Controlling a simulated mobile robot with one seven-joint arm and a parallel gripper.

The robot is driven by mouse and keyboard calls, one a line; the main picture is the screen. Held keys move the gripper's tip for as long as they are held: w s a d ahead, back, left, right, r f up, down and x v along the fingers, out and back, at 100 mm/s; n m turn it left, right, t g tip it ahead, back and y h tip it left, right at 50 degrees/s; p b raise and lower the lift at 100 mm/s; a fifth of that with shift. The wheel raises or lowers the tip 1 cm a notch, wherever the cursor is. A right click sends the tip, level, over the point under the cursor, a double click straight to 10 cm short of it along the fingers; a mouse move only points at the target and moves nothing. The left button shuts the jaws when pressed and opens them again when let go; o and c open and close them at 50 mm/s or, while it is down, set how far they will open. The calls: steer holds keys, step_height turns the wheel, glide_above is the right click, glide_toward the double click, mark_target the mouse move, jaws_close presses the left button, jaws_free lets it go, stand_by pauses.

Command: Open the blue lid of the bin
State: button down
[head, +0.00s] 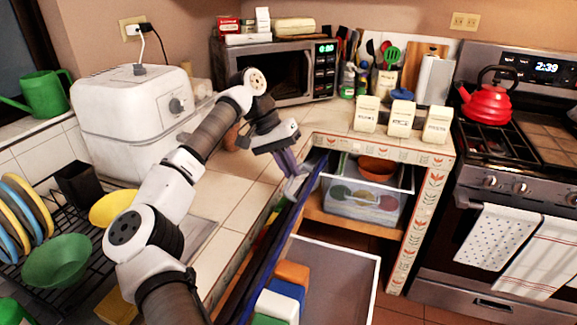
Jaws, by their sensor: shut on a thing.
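The blue lid (313,178) shows as a long dark blue panel seen nearly edge-on, raised steeply along the left side of the bin. The light grey bin (345,262) stands below the counter, and its inside is visible. My gripper (294,183) reaches over the counter from the left and is shut on the lid near its far end. The exact contact of the fingertips is small and hard to make out.
A clear container (365,205) sits on a shelf beyond the bin. The tiled counter (222,180) borders the lid on the left. The stove (520,205) stands at right.

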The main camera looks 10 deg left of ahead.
steer(key=shift+d+r, duration=0.1)
steer(key=shift+r, duration=0.05)
steer(key=c, duration=1.5)
jaws_free()
steer(key=p+v, duration=0.5)
steer(key=v, duration=0.7)
